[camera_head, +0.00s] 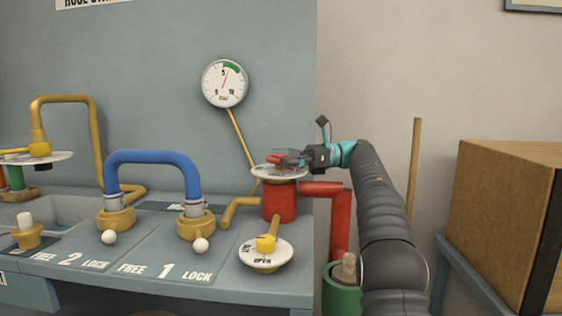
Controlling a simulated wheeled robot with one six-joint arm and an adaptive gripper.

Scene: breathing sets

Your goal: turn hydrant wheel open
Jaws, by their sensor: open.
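The red hydrant (280,203) stands at the right end of the grey bench. On its top is a white disc (264,171) with a small red wheel or handle (275,158) above it, partly hidden by my gripper. My gripper (290,159) reaches in from the right, just above the disc, with its fingers at the red handle. It is open; whether the fingers touch the handle cannot be told. A second white dial marked OPEN (266,258) with a yellow lever (267,241) sits in front of the hydrant.
A blue hose loop (152,157) joins two yellow fittings on the bench. A gauge (225,83) hangs on the grey panel behind. A red pipe (340,215) runs down into a green cylinder (341,295). A cardboard box (497,215) stands at the right.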

